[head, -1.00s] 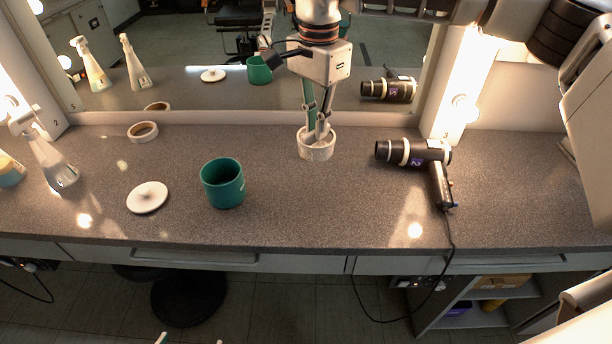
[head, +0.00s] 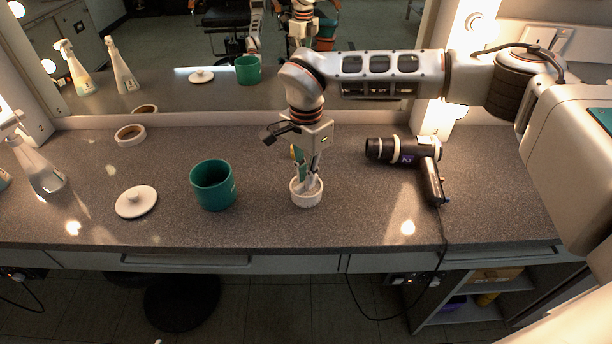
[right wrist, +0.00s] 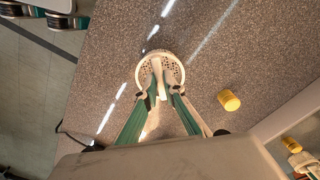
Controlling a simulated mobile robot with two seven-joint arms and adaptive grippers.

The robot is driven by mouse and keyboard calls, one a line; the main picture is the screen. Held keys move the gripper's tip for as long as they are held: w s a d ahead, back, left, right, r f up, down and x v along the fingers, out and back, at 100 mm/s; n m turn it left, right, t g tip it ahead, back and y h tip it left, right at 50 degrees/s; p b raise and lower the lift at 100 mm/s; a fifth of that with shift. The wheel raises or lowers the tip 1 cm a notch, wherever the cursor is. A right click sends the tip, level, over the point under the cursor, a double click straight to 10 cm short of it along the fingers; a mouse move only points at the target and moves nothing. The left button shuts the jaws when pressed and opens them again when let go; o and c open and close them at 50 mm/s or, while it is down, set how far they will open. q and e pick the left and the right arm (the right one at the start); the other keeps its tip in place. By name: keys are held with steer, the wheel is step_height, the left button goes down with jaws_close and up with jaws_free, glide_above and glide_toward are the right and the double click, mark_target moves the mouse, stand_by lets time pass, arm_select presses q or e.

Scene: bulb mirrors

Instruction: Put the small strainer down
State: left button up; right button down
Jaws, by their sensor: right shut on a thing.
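The small strainer is a white round cup (head: 306,198) with a perforated rim. It is at the middle of the counter in the head view, right of the teal pot. In the right wrist view the strainer (right wrist: 172,59) shows below the fingers with its holes visible. My right gripper (head: 311,181) points down and is shut on the strainer, its fingertips inside the cup. I cannot tell whether the strainer's base touches the counter. My left gripper is not in view.
The teal pot (head: 213,185) and a white lid (head: 136,201) stand to the left, with a tape roll (head: 130,135) behind. A hair dryer (head: 405,150) lies to the right. A yellow cylinder (right wrist: 228,100) stands close by. Counter (head: 270,225) around the strainer's front is bare.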

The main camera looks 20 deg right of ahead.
steer(key=shift+f, duration=0.1)
steer(key=c, duration=2.1)
jaws_free()
steer(key=shift+c, duration=0.2)
step_height(320, 180, up, 12)
